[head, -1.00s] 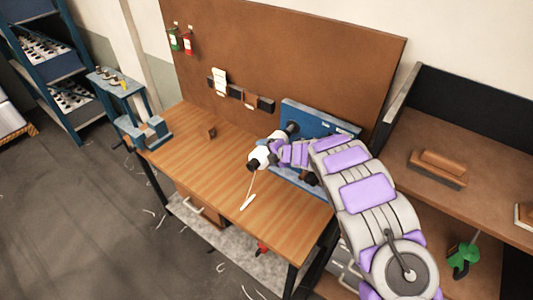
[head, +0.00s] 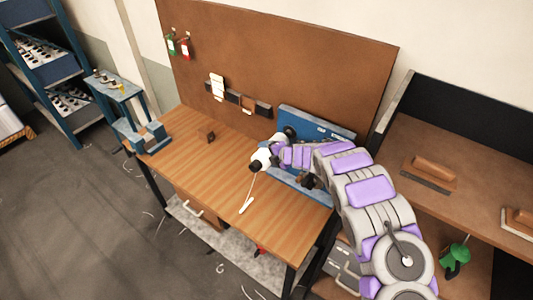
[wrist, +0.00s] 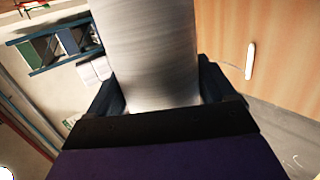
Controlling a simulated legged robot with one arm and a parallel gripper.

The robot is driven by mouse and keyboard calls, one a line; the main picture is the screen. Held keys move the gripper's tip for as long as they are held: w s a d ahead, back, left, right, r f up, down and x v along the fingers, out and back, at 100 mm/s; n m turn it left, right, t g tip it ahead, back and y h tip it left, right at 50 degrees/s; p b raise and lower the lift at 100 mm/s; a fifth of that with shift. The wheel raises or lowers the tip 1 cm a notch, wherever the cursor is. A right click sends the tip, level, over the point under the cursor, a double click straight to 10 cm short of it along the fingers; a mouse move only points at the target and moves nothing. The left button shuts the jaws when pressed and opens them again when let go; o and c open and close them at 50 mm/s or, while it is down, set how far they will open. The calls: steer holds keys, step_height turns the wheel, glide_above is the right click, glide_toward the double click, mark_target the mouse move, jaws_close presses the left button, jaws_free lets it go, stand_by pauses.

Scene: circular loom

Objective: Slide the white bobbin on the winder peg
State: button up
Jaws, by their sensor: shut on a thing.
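The white bobbin (head: 261,157) is at the end of my arm, above the wooden table. In the wrist view the bobbin (wrist: 152,45) is a large pale cylinder filling the space between the two dark fingers. My gripper (wrist: 160,92) is shut on it; in the head view my gripper (head: 268,152) is small and partly hidden by the bobbin. The blue winder (head: 315,128) stands at the back right of the table, behind my arm. A black round part (head: 290,131) sticks out at its left end, just behind the bobbin. I cannot tell which part is the peg.
A thin cord runs down from near the bobbin to a white stick (head: 246,205) on the table (head: 200,170). A blue vise-like fixture (head: 142,135) and a small brown block (head: 210,136) stand to the left. A brown board (head: 280,70) rises behind. The table's left middle is clear.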

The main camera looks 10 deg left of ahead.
steer(key=shift+w+d+r, duration=0.1)
steer(key=shift+w+r, duration=0.05)
steer(key=shift+w, duration=0.45)
steer(key=o, duration=1.9)
steer(key=shift+s, duration=0.1)
steer(key=shift+c, duration=0.2)
steer(key=shift+d, duration=0.1)
steer(key=shift+s+d+r, duration=0.2)
steer(key=shift+s+d, duration=0.05)
steer(key=shift+d, duration=0.2)
steer(key=b+v, duration=0.2)
steer(key=v, duration=0.4)
steer(key=shift+r, duration=0.1)
